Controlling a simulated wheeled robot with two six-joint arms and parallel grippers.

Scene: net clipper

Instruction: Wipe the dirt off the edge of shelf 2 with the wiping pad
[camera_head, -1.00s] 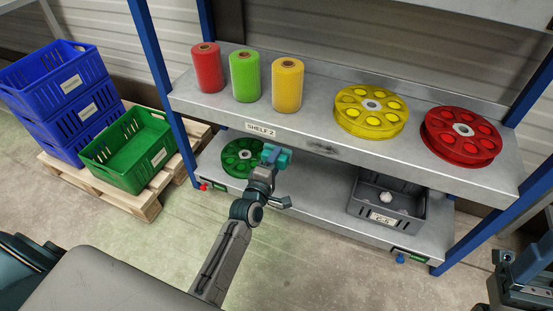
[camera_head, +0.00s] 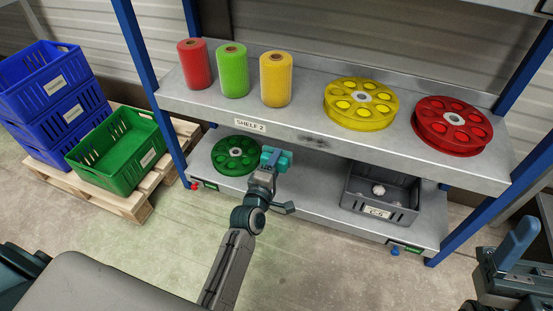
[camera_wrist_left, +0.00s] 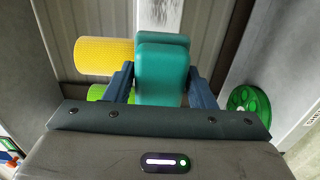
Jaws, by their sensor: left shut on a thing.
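Shelf 2 (camera_head: 390,147) is a grey metal board with a "SHELF 2" label (camera_head: 250,126) on its front edge. A dark smudge of dirt (camera_head: 314,141) lies on that edge, right of the label. My left gripper (camera_head: 268,165) is shut on the teal wiping pad (camera_head: 277,158). The pad is below the shelf edge in the head view, left of the dirt, and seems apart from it. The pad (camera_wrist_left: 162,68) also shows between the fingers in the left wrist view. My right gripper (camera_head: 505,265) is partly in view at the lower right; its jaws are unclear.
Red (camera_head: 195,65), green (camera_head: 232,72) and yellow (camera_head: 276,80) rolls stand on shelf 2, with yellow (camera_head: 360,103) and red (camera_head: 452,126) reels. Below are a green reel (camera_head: 236,155) and a grey bin (camera_head: 381,192). Blue posts (camera_head: 150,90) flank the shelves. Crates stand at left.

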